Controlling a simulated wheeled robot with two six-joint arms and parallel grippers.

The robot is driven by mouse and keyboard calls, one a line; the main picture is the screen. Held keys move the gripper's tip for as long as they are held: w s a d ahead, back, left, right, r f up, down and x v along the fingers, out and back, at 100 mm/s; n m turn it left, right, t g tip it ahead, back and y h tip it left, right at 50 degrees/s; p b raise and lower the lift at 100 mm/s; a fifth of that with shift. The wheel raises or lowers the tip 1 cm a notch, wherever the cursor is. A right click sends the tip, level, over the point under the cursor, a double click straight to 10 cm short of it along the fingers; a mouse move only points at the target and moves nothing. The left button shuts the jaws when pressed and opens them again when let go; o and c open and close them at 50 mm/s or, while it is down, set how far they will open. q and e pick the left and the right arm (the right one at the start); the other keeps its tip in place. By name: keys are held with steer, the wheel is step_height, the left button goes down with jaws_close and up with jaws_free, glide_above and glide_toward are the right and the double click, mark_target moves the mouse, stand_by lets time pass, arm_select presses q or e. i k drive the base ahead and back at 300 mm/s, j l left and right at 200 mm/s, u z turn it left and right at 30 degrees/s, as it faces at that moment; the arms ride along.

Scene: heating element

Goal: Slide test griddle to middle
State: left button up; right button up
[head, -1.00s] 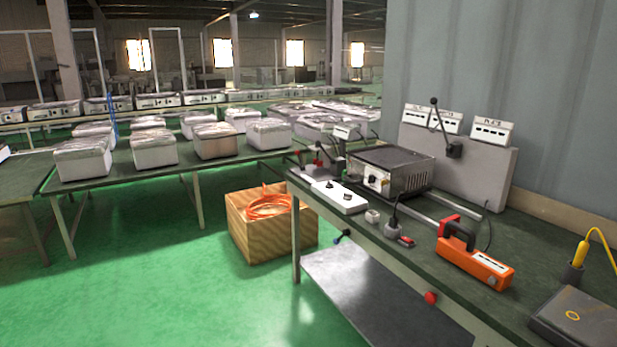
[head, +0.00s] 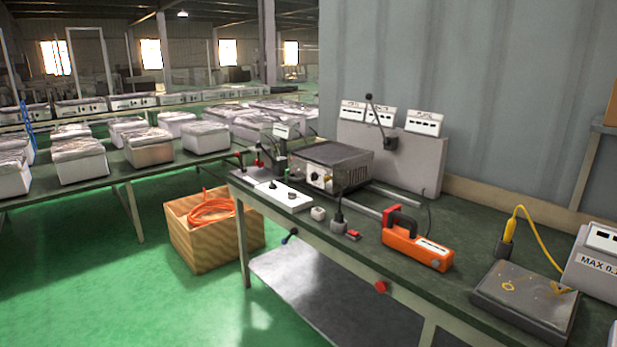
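The test griddle (head: 330,166), a silver box with a dark flat top and a control knob on its front, sits on the green-topped workbench (head: 460,232) toward its left end. Metal rails (head: 385,200) run along the bench to the right of the griddle. Neither of my grippers shows in the head view.
An orange handheld tester (head: 415,247) lies right of the rails. A white switch box (head: 283,197) is in front of the griddle. A grey panel (head: 425,165) with meters stands behind. A dark plate (head: 525,292) lies at right. A wooden crate (head: 205,240) with orange cable stands on the floor.

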mark_target(327, 167)
steer(key=i+j+z, duration=0.1)
steer(key=z, duration=0.35)
steer(key=i+j+z, duration=0.15)
steer(key=z, duration=0.25)
steer(key=i, duration=0.05)
